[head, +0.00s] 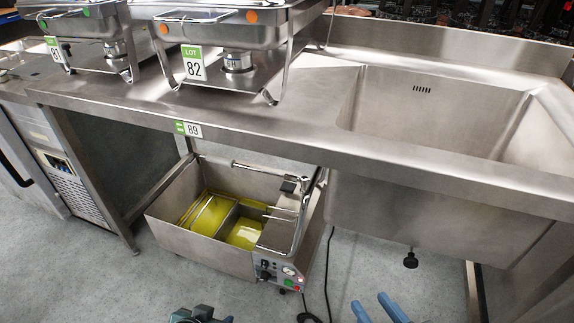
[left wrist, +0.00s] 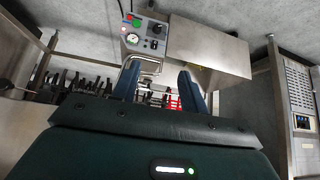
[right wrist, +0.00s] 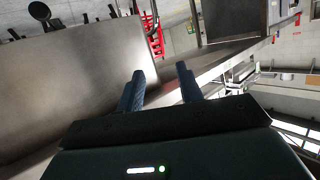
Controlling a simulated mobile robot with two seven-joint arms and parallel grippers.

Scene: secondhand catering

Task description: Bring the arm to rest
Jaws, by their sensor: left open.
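My left gripper (head: 200,315) shows only in part at the bottom edge of the head view, low in front of the fryer. In the left wrist view its two blue fingers (left wrist: 158,70) stand apart with nothing between them. My right gripper (head: 378,307) is at the bottom edge of the head view, right of the fryer and over the floor. In the right wrist view its fingers (right wrist: 160,72) are also apart and empty. Neither gripper appears to touch anything. Most of both arms is out of the head view.
A fryer (head: 190,244) with yellow oil stands under a steel counter (head: 300,150). A deep sink (head: 430,110) is at the right. Chafing dishes (head: 225,30) stand on the counter. A black cable (head: 328,270) runs down beside the fryer. Grey floor (head: 110,290) is clear at the left front.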

